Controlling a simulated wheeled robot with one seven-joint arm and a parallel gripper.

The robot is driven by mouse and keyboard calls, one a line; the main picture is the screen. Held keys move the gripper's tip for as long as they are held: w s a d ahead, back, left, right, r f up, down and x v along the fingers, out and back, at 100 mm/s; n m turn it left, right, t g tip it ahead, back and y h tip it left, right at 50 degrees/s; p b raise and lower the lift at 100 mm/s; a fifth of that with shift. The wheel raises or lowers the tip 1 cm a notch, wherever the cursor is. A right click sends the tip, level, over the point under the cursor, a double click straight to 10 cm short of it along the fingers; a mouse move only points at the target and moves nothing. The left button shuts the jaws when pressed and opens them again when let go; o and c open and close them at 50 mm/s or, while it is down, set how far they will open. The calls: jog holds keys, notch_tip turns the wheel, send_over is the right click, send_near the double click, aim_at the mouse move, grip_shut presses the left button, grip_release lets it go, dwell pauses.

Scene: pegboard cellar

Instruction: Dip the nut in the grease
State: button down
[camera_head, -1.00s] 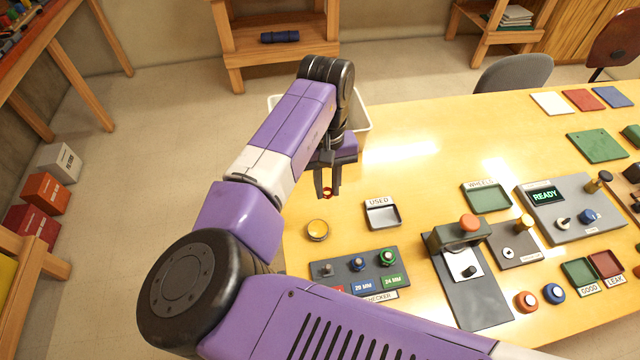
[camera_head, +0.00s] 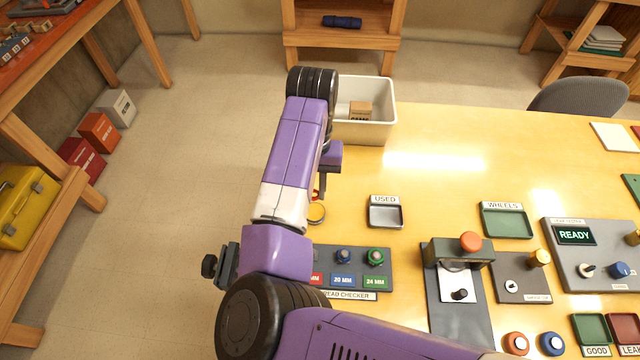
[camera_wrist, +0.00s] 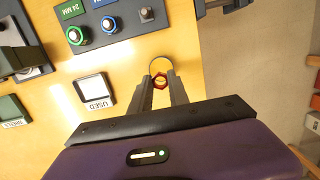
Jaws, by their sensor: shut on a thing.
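A small red nut (camera_wrist: 160,81) is held between the fingertips of my gripper (camera_wrist: 161,88), which is shut on it. In the head view, the nut (camera_head: 317,194) shows as a bit of red beside my arm, which hides most of the gripper. The grease is a small round tin with yellow contents (camera_head: 316,213), on the table just in front of the nut and partly covered by my arm. In the wrist view, the tin (camera_wrist: 161,66) lies beyond the fingertips, and the nut overlaps its near part. I cannot tell the height of the nut above it.
The thread checker (camera_head: 358,254) with its posts stands in front of the tin. The USED tray (camera_head: 386,212) is to the right. A white bin (camera_head: 380,126) holding a box stands behind, by the table edge. The table between bin and tray is clear.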

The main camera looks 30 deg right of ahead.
aim_at(315, 213)
jog(key=shift+f+b, duration=3.05)
jog(key=shift+b, duration=0.1)
jog(key=shift+s+f, duration=0.1)
jog(key=shift+f, duration=0.5)
dwell(0.8)
notch_tip(315, 213, up, 7)
jog(key=p, duration=0.7)
jog(key=shift+r, duration=0.1)
dwell(0.7)
